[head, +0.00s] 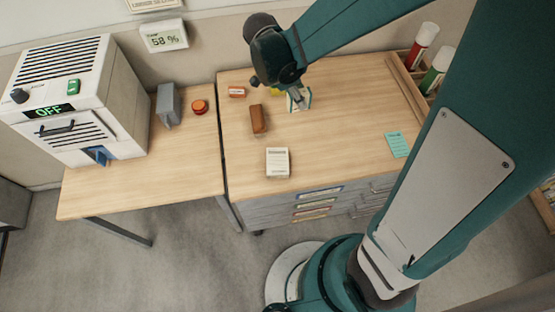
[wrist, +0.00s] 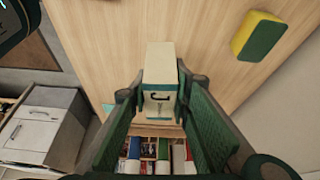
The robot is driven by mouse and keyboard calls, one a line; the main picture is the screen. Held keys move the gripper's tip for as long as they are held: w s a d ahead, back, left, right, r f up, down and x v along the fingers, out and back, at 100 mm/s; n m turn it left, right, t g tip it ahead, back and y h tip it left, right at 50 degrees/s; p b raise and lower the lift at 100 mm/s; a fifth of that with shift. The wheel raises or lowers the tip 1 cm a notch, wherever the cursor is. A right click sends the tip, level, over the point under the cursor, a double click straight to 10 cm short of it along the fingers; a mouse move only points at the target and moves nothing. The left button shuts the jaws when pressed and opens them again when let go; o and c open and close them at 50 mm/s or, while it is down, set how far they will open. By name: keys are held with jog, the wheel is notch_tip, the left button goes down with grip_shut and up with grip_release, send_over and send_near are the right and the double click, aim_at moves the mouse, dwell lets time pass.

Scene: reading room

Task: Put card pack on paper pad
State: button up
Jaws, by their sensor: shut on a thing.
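My gripper (head: 294,95) is over the back middle of the drawer-topped desk, pointing down. It is shut on a small cream box with green trim and a dark mark, which I take to be the card pack (head: 303,103). In the wrist view the card pack (wrist: 160,64) sits between the two fingers. I cannot tell whether it touches the desk. A white printed block, apparently the paper pad (head: 277,162), lies near the desk's front edge. It is apart from the gripper, with its top clear.
A brown block (head: 258,118) and small orange box (head: 237,92) lie left of the gripper. A yellow-green sponge (wrist: 258,36) is close by. A teal note (head: 397,144) lies right; a wooden rack (head: 404,78) holds bottles. The desk's middle right is clear.

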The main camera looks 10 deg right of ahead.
jog(key=r, duration=0.1)
send_over(283, 160)
jog(key=w+a, duration=0.1)
jog(key=shift+s+a+r+m, duration=0.1)
jog(key=shift+s+a+m, duration=0.35)
jog(key=shift+s+m, duration=0.05)
jog(key=shift+f+b, duration=0.45)
jog(key=shift+f, duration=2.5)
jog(key=shift+f+b, duration=0.5)
jog(key=shift+f, duration=1.55)
jog(key=shift+f, duration=0.2)
